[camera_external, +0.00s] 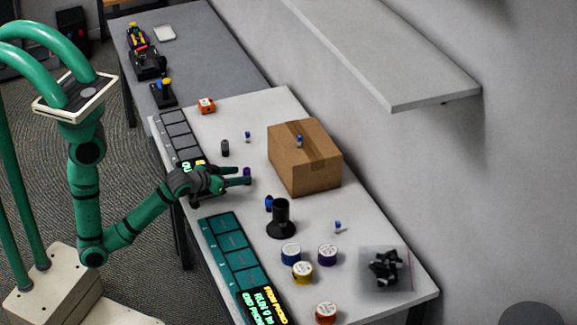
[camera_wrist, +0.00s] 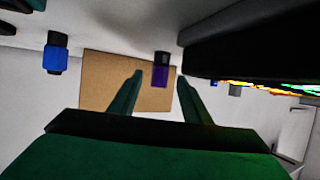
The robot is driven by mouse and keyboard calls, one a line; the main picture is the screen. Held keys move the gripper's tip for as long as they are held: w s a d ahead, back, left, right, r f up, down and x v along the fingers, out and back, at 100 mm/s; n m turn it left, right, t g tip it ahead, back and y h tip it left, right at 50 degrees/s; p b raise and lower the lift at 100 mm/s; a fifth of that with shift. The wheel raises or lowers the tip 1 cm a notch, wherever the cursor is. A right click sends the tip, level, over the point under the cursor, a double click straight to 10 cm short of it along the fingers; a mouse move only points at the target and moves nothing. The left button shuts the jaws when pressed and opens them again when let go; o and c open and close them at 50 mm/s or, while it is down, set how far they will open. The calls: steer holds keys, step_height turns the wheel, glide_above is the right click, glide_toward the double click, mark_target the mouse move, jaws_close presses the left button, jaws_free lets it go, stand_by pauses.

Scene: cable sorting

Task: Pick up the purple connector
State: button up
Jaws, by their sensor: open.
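The purple connector (camera_external: 247,173) is a small purple piece with a dark end, standing on the white table just beyond my fingertips. It also shows in the wrist view (camera_wrist: 161,75), where it appears between and slightly past the two green fingers. My gripper (camera_external: 236,176) is open, low over the table, with its fingers pointing right at the connector. In the wrist view my gripper (camera_wrist: 160,82) has a clear gap between its fingers and nothing held. I cannot tell whether either finger touches the connector.
A cardboard box (camera_external: 304,158) stands behind the connector, with a small blue connector (camera_external: 299,141) on top. A black cup-like stand (camera_external: 281,219) and a blue piece (camera_external: 268,203) are to the right. Tape rolls (camera_external: 302,272) lie nearer. A dark cylinder (camera_external: 225,147) stands farther back.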

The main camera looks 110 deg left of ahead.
mark_target(244, 174)
steer(key=x, duration=0.5)
jaws_close()
steer(key=shift+r, duration=0.1)
step_height(244, 174, up, 18)
stand_by(0.7)
